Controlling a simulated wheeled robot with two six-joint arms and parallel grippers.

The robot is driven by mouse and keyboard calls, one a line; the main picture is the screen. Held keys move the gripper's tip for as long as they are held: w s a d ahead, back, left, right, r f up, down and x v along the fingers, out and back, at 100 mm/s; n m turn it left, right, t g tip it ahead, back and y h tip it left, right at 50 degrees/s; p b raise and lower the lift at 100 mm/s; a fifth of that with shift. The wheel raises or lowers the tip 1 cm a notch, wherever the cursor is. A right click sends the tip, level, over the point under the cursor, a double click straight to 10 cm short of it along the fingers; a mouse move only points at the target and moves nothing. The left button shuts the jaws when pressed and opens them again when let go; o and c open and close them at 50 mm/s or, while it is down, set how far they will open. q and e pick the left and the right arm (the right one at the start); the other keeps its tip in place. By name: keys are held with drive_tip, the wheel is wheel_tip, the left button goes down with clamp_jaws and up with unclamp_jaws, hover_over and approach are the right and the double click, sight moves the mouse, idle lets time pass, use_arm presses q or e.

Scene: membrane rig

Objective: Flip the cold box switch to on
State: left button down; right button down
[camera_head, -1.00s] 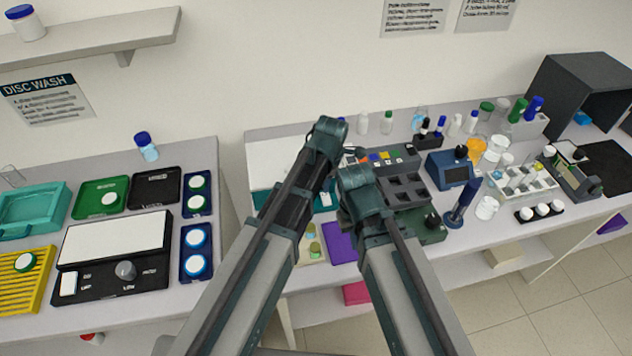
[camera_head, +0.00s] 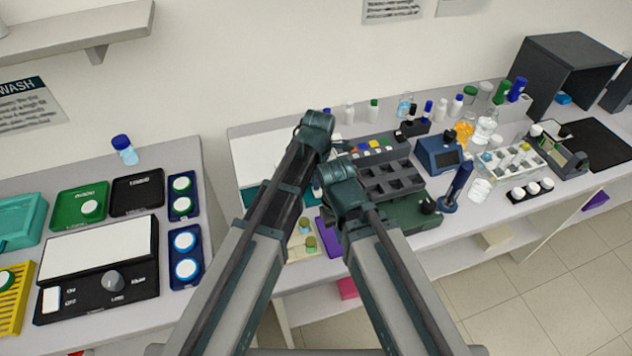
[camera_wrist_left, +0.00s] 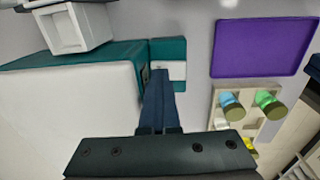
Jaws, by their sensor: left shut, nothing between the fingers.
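The cold box is a teal box with a large white top (camera_head: 252,160), partly hidden behind my left arm in the head view. In the left wrist view its white top (camera_wrist_left: 75,115) fills the left side. A small teal block with a pale front (camera_wrist_left: 170,70) adjoins its right edge; I cannot tell the switch or its position clearly. My left gripper (camera_wrist_left: 158,78) is shut and empty, its dark blue fingers reaching over the gap at the box's right edge, close to that block. Contact cannot be told. In the head view the arms hide its fingertips. My right gripper is not visible.
A pale block (camera_wrist_left: 70,27) shows above the box. Right of my arms stand a dark well block (camera_head: 390,178) and a blue device (camera_head: 438,155).

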use_arm(q)
drive_tip(key=shift+s, duration=0.15)
use_arm(e)
drive_tip(key=shift+f, duration=0.1)
use_arm(q)
drive_tip(key=shift+s+d, duration=0.25)
drive_tip(key=shift+s, duration=0.45)
use_arm(e)
drive_tip(key=shift+w, duration=0.1)
use_arm(q)
drive_tip(key=shift+w, duration=0.1)
drive_tip(key=shift+r, duration=0.1)
use_arm(e)
drive_tip(key=shift+r, duration=0.2)
